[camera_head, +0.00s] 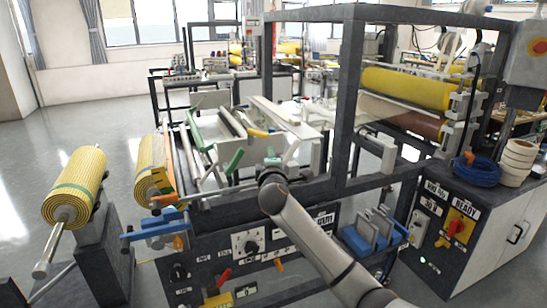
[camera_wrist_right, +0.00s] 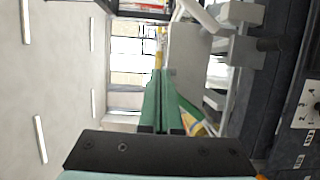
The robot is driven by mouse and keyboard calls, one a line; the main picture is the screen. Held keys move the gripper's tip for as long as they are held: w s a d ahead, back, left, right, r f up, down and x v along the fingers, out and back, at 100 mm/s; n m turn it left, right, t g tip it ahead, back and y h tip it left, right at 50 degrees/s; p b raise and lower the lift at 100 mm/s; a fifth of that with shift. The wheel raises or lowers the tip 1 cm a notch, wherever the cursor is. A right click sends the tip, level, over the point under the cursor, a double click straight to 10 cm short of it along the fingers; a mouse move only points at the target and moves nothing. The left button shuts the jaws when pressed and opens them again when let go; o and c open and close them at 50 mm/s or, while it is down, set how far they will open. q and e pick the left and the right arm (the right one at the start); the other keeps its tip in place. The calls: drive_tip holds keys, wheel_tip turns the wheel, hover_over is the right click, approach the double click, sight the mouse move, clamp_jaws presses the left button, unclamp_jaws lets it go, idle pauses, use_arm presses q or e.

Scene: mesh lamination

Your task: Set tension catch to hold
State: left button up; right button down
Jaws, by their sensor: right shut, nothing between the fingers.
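My right gripper (camera_head: 234,161) has green fingers and reaches left over the machine's front rail. In the right wrist view its two green fingers (camera_wrist_right: 162,100) lie together with nothing between them. No part I see is clearly labelled as the tension catch. The gripper appears apart from these. My left gripper is not in view.
The front panel carries a black dial (camera_head: 251,244) and a red lever (camera_head: 224,277). A dark frame post (camera_head: 346,95) rises right of my wrist. Open floor lies at far left.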

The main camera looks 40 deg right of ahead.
drive_tip(key=shift+s, duration=0.65)
drive_tip(key=s+a+f+m+g+y, duration=0.1)
drive_tip(key=s+a+f+y, duration=0.25)
drive_tip(key=a+f, duration=0.45)
drive_tip(key=s+a+f+g+y, duration=0.15)
drive_tip(key=s+a+f, duration=0.25)
drive_tip(key=f, duration=0.7)
drive_tip(key=s+a+f+m+y, duration=0.1)
drive_tip(key=s+a+f+y, duration=0.4)
drive_tip(key=f, duration=0.5)
drive_tip(key=s+a+f+m+g+y, duration=0.1)
drive_tip(key=s+a+f+m, duration=0.1)
drive_tip(key=s, duration=0.4)
drive_tip(key=s+a+f+m+y, duration=0.1)
drive_tip(key=s+a+f+m, duration=0.1)
drive_tip(key=s+a+f, duration=0.3)
drive_tip(key=s+a+f+m+g+y, duration=0.1)
drive_tip(key=s+a+f+m, duration=0.1)
drive_tip(key=s+a+f, duration=0.2)
drive_tip(key=s+a, duration=0.3)
drive_tip(key=s, duration=0.2)
drive_tip(key=shift+s+a+m+g, duration=0.25)
drive_tip(key=shift+m+g, duration=0.05)
drive_tip(key=shift+g, duration=0.05)
